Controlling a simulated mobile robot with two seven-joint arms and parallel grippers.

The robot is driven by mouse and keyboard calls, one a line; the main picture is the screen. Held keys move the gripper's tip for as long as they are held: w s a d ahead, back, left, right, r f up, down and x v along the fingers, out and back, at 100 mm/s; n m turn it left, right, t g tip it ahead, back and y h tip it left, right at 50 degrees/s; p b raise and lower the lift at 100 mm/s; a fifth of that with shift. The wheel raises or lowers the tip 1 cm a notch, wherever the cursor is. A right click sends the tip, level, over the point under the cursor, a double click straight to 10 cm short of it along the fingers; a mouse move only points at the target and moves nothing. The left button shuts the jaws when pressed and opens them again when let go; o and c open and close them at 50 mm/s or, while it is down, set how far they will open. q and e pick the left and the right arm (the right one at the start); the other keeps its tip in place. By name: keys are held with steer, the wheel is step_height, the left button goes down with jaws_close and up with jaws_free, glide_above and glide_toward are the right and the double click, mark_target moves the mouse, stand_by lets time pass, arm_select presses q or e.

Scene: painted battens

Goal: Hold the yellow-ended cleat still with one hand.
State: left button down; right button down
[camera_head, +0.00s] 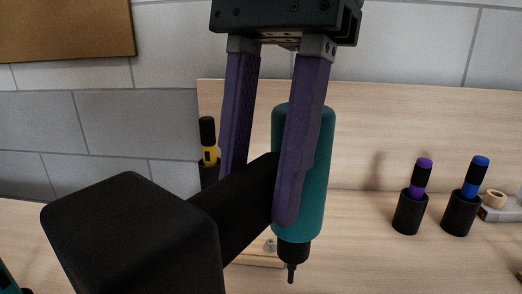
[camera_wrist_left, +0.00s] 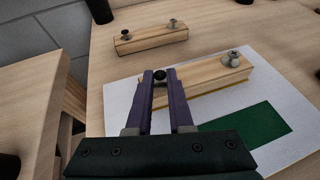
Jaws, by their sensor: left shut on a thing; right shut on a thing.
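In the left wrist view a pale wooden cleat (camera_wrist_left: 208,80) with a thin yellow line along its lower edge lies on a white sheet. A screw head (camera_wrist_left: 232,57) stands up at its right end. My left gripper (camera_wrist_left: 160,78) is shut on the cleat near its left end, with a dark round head between the fingertips. My right gripper (camera_head: 255,190) is shut on the black handle of a teal power driver (camera_head: 318,165), whose bit points down. The driver hides much of the bench in the head view. The left gripper does not show there.
Another wooden batten (camera_wrist_left: 150,38) with two screws lies behind the sheet (camera_wrist_left: 120,100), which bears a green rectangle (camera_wrist_left: 245,133). Purple (camera_head: 423,175) and blue (camera_head: 475,178) markers stand in black cups at the right. A yellow-and-black tool (camera_head: 208,143) stands left of the driver.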

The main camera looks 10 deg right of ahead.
steer(key=w+d+x, duration=0.1)
steer(key=x, duration=0.6)
steer(key=shift+f, duration=0.3)
steer(key=shift+d+f, duration=0.1)
steer(key=shift+f, duration=0.7)
stand_by(6.2)
